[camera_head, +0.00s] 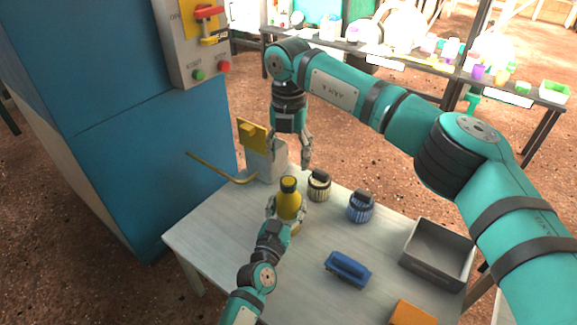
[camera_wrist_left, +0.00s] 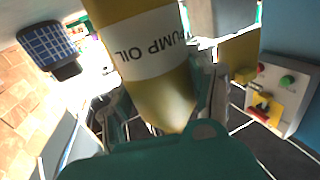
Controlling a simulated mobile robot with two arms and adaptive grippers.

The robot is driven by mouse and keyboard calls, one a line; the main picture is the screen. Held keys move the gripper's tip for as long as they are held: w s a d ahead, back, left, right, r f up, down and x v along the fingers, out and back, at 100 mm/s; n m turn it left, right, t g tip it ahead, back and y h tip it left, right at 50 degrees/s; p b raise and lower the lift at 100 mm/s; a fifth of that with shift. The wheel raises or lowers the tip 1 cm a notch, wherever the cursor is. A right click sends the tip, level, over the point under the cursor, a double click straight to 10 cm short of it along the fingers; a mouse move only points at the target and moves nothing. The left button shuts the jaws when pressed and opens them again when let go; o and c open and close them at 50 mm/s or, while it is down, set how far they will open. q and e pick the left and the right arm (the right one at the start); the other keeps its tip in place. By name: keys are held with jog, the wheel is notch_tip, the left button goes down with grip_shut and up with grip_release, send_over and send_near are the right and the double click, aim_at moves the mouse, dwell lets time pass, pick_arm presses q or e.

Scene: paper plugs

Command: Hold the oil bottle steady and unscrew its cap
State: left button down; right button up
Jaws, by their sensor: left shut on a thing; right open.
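My left gripper (camera_head: 286,213) is shut around the bottle's body from the near side. In the left wrist view the bottle (camera_wrist_left: 150,50) shows its white "PUMP OIL" label between the fingers (camera_wrist_left: 165,100); the cap is not clearly visible there. My right gripper (camera_head: 289,160) points down with its fingers apart and empty, above and slightly behind the cap, not visibly touching it.

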aim_at(289, 181)
jog(key=m, duration=0.4)
jog(key=shift+m, duration=0.3)
jog(key=m, duration=0.8)
jog(key=shift+m, duration=0.3)
jog(key=m, duration=0.4)
jog(key=shift+m, duration=0.4)
jog(key=shift+f+m, duration=0.3)
jog(key=shift+f, duration=3.7)
